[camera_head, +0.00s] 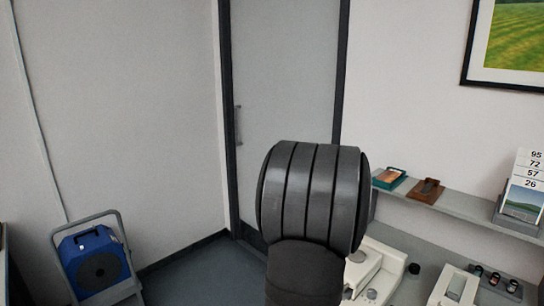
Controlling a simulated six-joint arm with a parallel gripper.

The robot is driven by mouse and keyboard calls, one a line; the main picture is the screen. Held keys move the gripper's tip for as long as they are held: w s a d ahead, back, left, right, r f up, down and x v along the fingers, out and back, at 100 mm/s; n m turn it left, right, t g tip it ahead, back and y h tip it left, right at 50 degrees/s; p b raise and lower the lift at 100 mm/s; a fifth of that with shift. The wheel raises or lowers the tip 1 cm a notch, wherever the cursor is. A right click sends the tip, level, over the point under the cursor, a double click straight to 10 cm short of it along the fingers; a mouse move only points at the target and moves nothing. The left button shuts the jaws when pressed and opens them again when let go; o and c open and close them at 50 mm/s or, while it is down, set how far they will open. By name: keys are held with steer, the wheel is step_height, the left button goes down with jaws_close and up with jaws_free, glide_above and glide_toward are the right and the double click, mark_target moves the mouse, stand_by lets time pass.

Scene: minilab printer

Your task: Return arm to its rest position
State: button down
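A dark grey ribbed joint of my arm stands in the lower middle of the head view, with a black link below it. My gripper is not in the picture, so I cannot see its fingers or anything in them. The arm joint hides part of the white machine (385,264) on the counter behind it.
A shelf (462,212) on the right holds a teal tray (389,178), a brown tray (428,190) and a number display (522,188). A white device (455,288) sits below. A blue machine (95,262) stands at left. A grey door (285,80) is behind.

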steer(key=shift+s+d+r, duration=0.15)
steer(key=shift+s+r, duration=0.3)
steer(key=shift+r, duration=0.2)
steer(key=shift+s+d+r, duration=0.15)
steer(key=shift+s+r, duration=0.3)
steer(key=shift+r, duration=0.15)
steer(key=w+a+f, duration=0.1)
steer(key=w+f, duration=0.1)
steer(key=f, duration=0.3)
steer(key=w+a+f, duration=0.2)
steer(key=w+f, duration=0.1)
steer(key=f, duration=0.3)
steer(key=w+a+f, duration=0.1)
steer(key=w+f, duration=0.1)
steer(key=f, duration=0.3)
steer(key=shift+w+a+f, duration=0.3)
steer(key=shift+w+f, duration=0.1)
steer(key=shift+f, duration=0.75)
